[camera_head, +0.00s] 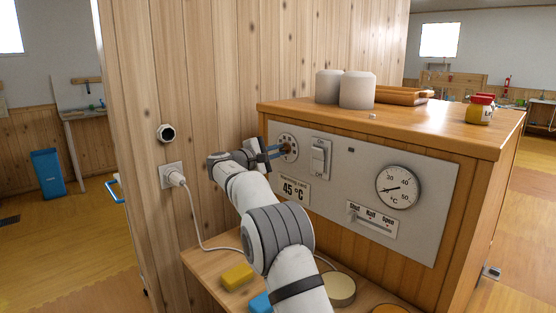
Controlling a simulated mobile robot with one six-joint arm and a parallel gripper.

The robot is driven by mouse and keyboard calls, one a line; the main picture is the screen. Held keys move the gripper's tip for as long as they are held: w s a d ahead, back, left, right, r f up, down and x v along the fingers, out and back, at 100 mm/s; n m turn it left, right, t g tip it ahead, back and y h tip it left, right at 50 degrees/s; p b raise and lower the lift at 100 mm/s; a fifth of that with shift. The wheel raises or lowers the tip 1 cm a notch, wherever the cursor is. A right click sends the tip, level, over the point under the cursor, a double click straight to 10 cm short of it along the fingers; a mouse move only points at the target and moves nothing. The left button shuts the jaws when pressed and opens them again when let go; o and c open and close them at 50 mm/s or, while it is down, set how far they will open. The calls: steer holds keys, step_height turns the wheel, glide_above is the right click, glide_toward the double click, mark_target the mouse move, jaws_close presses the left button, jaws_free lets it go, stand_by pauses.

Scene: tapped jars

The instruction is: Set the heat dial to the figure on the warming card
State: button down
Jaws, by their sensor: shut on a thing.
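The warming card (294,190) is on the grey panel (335,222) of the wooden cabinet and reads "45 °C". The heat dial (287,146) is a round white face with dark marks at the panel's upper left. My gripper (283,149) reaches it from the left, its blue-edged fingers shut on the dial's brown knob. The fingers and small size hide the knob's setting. A round gauge (398,187) marked in °C, with 20, 40 and 60 showing, is at the right; its needle points to the lower left, near the low end.
A rocker switch (320,158) is right of the dial. A slider plate (370,220) reads Shut, Half, Open. A plug (174,175) with a white cable is on the left wall. A shelf below holds a yellow sponge (238,276) and a round tin (340,290). White jars (357,91) stand on top.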

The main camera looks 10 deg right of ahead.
steer(key=m+b, duration=0.3)
steer(key=m, duration=0.1)
steer(key=shift+a+f, duration=0.1)
steer(key=shift+a, duration=0.05)
steer(key=shift+r+m+b, duration=0.2)
steer(key=shift+m+b, duration=0.45)
steer(key=shift+m, duration=0.45)
steer(key=c, duration=1.5)
jaws_free()
steer(key=shift+w+f, duration=0.1)
steer(key=v, duration=0.7)
steer(key=shift+s+a, duration=0.25)
steer(key=shift+a, duration=0.1)
